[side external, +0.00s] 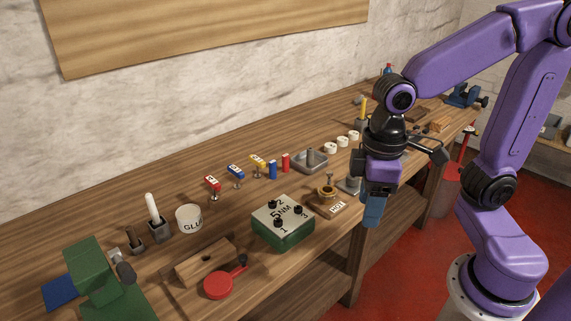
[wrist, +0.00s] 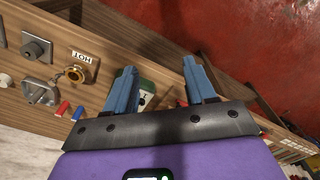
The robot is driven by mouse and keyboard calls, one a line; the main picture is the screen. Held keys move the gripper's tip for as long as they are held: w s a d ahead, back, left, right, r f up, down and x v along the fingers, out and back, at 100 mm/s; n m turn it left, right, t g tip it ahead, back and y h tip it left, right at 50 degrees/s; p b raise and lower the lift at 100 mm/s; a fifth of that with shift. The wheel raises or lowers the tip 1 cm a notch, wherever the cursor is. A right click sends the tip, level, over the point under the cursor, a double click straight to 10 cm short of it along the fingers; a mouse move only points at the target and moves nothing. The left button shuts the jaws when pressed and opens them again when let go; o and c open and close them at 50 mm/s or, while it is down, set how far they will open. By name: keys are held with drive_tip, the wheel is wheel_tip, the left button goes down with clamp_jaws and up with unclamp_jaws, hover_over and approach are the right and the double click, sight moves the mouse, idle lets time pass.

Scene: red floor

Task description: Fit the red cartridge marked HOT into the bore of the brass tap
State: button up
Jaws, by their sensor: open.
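The red cartridge (side external: 285,162) stands upright on the bench beside a blue cartridge (side external: 272,170). The red cartridge also shows in the wrist view (wrist: 61,108); its marking is too small to read. The brass tap (side external: 326,192) sits on a wooden block with a HOT plate (side external: 338,206). Its round bore faces up in the wrist view (wrist: 76,73). My gripper (side external: 372,212) hangs at the bench's front edge, to the right of the tap. Its blue fingers are apart and empty in the wrist view (wrist: 162,82).
A green box (side external: 283,233) with black knobs stands left of the tap. A grey tray (side external: 310,161) with an upright post lies behind it. Red, blue and yellow tagged pieces (side external: 236,171) stand further left. White rings (side external: 342,141) sit toward the back right.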

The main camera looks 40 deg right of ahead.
drive_tip(key=w+a+r+m, duration=0.1)
drive_tip(key=w+m, duration=0.3)
drive_tip(key=w, duration=0.3)
drive_tip(key=w+a+r+m, duration=0.2)
drive_tip(key=w+m, duration=0.1)
drive_tip(key=w, duration=0.4)
drive_tip(key=m, duration=2.1)
hover_over(286, 155)
drive_tip(key=f, duration=1.3)
drive_tip(key=shift+a, duration=0.25)
drive_tip(key=shift+d+f, duration=0.15)
drive_tip(key=shift+f, duration=2.45)
clamp_jaws()
